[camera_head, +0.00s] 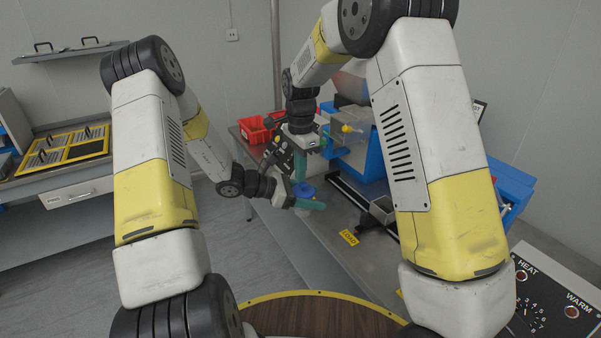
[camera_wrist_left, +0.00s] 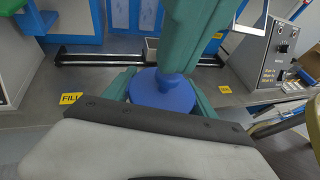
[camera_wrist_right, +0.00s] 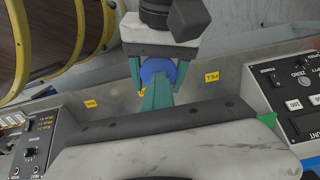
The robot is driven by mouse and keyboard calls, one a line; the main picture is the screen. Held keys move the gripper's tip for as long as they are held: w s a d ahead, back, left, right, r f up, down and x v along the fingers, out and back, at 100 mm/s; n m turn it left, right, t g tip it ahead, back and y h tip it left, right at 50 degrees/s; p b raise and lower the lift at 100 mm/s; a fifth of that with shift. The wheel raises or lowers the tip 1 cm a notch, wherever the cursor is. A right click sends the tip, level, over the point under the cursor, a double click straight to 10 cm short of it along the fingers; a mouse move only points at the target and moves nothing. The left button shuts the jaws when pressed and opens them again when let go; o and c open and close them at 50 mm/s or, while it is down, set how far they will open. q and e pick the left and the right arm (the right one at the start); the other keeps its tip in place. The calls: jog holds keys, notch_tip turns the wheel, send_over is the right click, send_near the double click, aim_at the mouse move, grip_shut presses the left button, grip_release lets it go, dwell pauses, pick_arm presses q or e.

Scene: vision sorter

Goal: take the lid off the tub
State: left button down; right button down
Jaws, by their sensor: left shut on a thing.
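The blue tub, with its round blue lid (camera_wrist_left: 160,92), is held above the grey bench; it also shows small in the head view (camera_head: 304,188) and between the fingers in the right wrist view (camera_wrist_right: 156,69). My left gripper (camera_head: 306,195) is shut on the tub from the side, one teal finger on each side. The tub's body is mostly hidden beneath the lid. My right gripper (camera_head: 300,176) points down from above, its teal fingertips at the lid's middle knob. The fingers overlap in these views, so I cannot tell whether they grip the knob.
Red bins (camera_head: 256,130) stand at the bench's far left. A blue machine (camera_head: 369,155) stands behind the grippers. A control box (camera_head: 545,290) with knobs is at the right. A yellow label (camera_head: 348,237) lies on the bench, which has bare room around it.

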jog(key=shift+r+t+y, duration=0.3)
jog(key=shift+t+y, duration=0.2)
jog(key=shift+t, duration=0.1)
dwell(0.3)
jog(key=shift+r+g+h, duration=0.5)
jog(key=shift+r+g, duration=0.1)
jog(key=c, duration=2.2)
grip_release()
jog(key=c, duration=1.7)
grip_release()
